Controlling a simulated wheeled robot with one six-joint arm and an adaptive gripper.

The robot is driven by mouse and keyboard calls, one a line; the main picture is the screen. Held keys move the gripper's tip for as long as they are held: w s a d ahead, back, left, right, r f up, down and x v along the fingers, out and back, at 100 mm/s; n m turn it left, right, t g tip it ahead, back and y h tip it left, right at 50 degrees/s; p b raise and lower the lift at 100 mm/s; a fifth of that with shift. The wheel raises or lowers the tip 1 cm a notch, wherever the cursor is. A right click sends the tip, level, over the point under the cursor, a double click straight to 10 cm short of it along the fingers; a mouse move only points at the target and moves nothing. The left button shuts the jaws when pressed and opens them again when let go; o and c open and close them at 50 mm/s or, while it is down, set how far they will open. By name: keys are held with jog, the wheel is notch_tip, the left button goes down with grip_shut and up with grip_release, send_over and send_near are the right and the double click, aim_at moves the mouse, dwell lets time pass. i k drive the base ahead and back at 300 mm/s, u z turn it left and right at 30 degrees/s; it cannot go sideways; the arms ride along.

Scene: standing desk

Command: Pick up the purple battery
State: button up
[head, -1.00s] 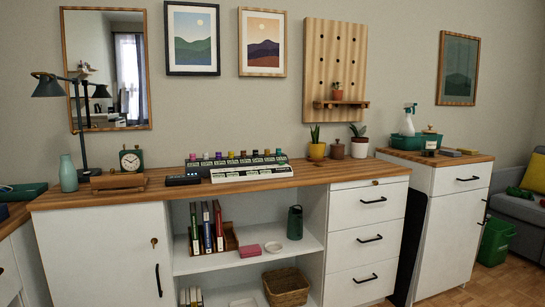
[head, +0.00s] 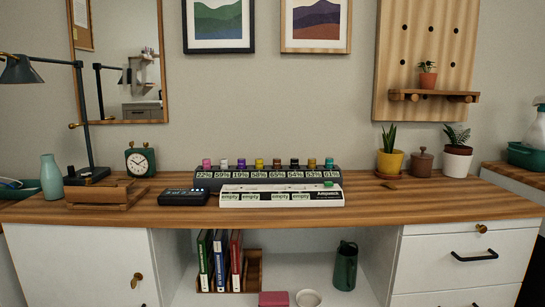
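The purple battery (head: 241,163) stands upright in the dark charging rack (head: 345,179) on the wooden desk. It is third from the left in a row of several batteries with coloured tops, between a white battery (head: 224,164) and a yellow one (head: 259,163). Only its upper part shows; the rest is hidden in the rack. A percentage label sits below it, too small to read surely. In front of the rack is a white holder (head: 282,202) with slots marked "empty". My gripper is not in view.
A dark device (head: 184,197) with a lit display lies left of the white holder. A wooden stand (head: 105,196), clock (head: 141,160), vase (head: 51,177) and lamp (head: 87,140) are further left. Potted plants (head: 389,160) stand right. The front strip of the desk (head: 330,212) is clear.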

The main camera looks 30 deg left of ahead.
aim_at(241, 162)
jog(key=i, duration=1.5)
jog(key=u, duration=3.55)
